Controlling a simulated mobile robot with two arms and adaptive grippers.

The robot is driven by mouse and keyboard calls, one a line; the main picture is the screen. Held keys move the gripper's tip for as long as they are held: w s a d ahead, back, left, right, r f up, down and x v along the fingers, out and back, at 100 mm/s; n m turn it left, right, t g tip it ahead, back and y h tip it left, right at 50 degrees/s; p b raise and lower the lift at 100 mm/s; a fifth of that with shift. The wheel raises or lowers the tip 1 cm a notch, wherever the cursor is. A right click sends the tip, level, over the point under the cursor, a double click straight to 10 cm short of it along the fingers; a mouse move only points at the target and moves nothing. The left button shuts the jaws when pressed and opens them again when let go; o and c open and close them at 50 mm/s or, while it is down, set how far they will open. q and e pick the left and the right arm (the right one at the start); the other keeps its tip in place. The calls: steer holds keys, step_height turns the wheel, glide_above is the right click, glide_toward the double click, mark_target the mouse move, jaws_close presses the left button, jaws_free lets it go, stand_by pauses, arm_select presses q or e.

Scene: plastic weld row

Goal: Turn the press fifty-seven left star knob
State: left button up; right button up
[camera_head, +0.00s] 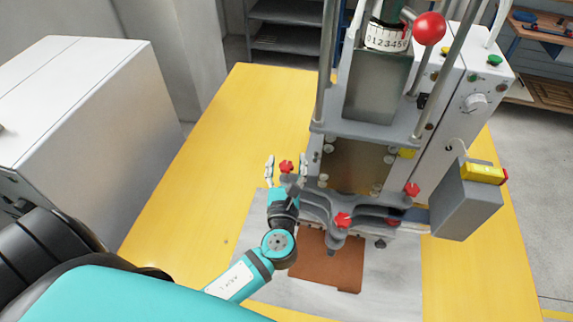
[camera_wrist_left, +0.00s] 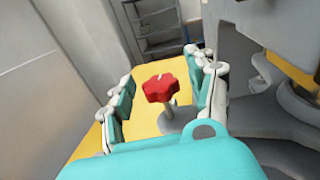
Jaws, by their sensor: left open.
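The red left star knob (camera_head: 286,167) sits on a stem at the left side of the grey press (camera_head: 322,215). In the left wrist view the knob (camera_wrist_left: 160,88) stands between my open fingers, apart from both as far as I can see. My left gripper (camera_head: 285,172) is open around it, one finger on each side; the fingers also show in the left wrist view (camera_wrist_left: 165,95). Two more red star knobs are on the press, one at the front (camera_head: 343,220) and one at the right (camera_head: 412,190). My right gripper is not in view.
The press stands on a yellow table (camera_head: 180,190) with a grey mat (camera_head: 390,285) and a brown plate (camera_head: 325,265) below it. A red ball handle (camera_head: 429,28) and a grey box with a yellow top (camera_head: 466,205) are at the right. A white cabinet (camera_head: 90,110) stands left.

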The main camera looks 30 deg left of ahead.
arm_select(q)
steer(key=v, duration=1.2)
stand_by(0.4)
